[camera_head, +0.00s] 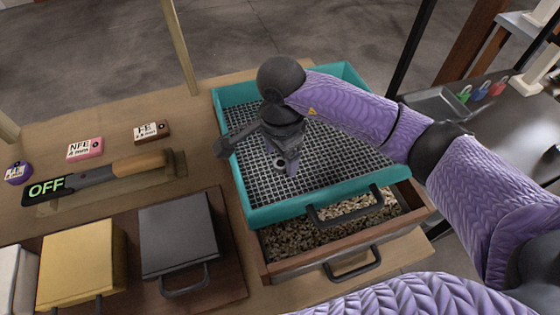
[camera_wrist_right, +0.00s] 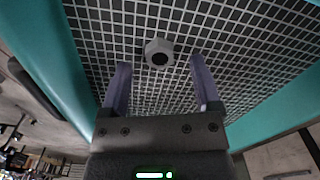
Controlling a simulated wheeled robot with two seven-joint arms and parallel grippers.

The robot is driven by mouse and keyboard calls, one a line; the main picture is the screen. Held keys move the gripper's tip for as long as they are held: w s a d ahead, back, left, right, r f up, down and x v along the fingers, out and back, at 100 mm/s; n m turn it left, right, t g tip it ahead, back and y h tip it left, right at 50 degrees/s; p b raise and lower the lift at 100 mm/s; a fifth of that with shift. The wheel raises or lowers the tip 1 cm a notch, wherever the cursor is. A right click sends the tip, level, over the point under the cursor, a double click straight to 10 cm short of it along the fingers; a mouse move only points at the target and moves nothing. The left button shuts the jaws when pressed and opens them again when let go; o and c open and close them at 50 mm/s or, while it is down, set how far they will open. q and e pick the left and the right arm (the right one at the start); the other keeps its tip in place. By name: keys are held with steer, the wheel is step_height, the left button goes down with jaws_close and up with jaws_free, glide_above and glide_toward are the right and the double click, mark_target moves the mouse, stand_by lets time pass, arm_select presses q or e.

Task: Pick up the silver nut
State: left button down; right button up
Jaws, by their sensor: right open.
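The silver nut (camera_wrist_right: 158,53) is a hexagonal ring with a dark hole, lying on the wire mesh of the teal sieve tray (camera_wrist_right: 255,120). In the wrist view it sits between and slightly beyond the tips of my right gripper (camera_wrist_right: 160,68), whose two purple fingers are apart with nothing held. In the head view my right gripper (camera_head: 289,165) points down over the teal tray (camera_head: 290,210), and the nut (camera_head: 280,162) shows small beside its fingers, partly hidden. I cannot tell the exact height of the fingers above the mesh. My left gripper is not in view.
The tray walls surround the gripper. Below the tray is a wooden drawer (camera_head: 345,262) of gravel. To the left are a detector reading OFF (camera_head: 46,188), a pink NFE block (camera_head: 85,149), a brown FE block (camera_head: 152,132), and yellow (camera_head: 80,262) and dark (camera_head: 178,235) boxes.

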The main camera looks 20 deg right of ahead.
steer(key=shift+f, duration=0.85)
jaws_close()
steer(key=shift+r, duration=0.1)
